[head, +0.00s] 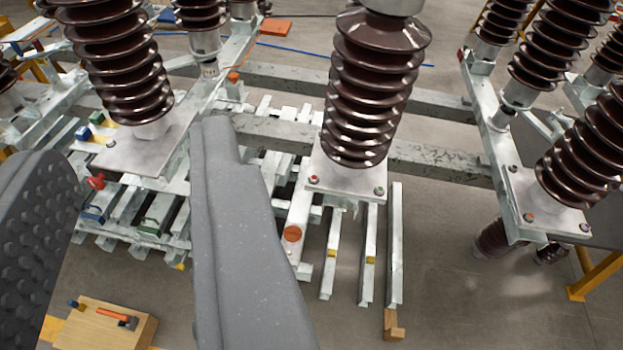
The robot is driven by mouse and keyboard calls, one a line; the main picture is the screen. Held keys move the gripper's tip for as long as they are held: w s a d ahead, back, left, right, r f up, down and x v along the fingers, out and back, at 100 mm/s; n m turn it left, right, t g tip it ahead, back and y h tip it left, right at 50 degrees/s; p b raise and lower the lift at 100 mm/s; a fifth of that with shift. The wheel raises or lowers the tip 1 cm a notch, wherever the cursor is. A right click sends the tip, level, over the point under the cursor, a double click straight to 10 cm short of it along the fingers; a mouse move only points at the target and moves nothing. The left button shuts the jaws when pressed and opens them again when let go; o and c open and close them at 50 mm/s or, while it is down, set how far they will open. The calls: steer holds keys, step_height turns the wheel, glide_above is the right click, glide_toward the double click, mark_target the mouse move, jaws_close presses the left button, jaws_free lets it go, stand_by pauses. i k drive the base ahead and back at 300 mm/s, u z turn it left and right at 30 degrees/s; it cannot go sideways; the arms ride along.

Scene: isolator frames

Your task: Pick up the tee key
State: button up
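My gripper (128,150) reaches up from the bottom left with its two grey fingers wide apart. The left finger shows a studded pad. Nothing is held between them. I cannot tell for sure which thing is the tee key. A tool with an orange and black handle (118,316) lies on a wooden box (92,336) at the bottom left, below the gap between the fingers. A small red T-like piece (96,181) shows on the steel frame, seen between the fingers. The right finger hides part of the frame.
Brown ribbed insulators (372,95) stand on galvanised steel frames (280,133) across the view. Another insulator (118,60) rises beyond the finger gap. Steel bars (395,245) and a small wooden block (393,326) lie right of my gripper. Grey floor (470,310) is clear at the lower right.

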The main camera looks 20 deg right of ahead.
mark_target(123, 318)
steer(key=u, duration=1.1)
steer(key=k, duration=1.3)
steer(key=u, duration=0.35)
steer(key=i, duration=0.85)
steer(key=u, duration=0.55)
steer(key=i, duration=1.25)
steer(key=z, duration=0.75)
steer(key=i, duration=0.95)
steer(key=z, duration=0.85)
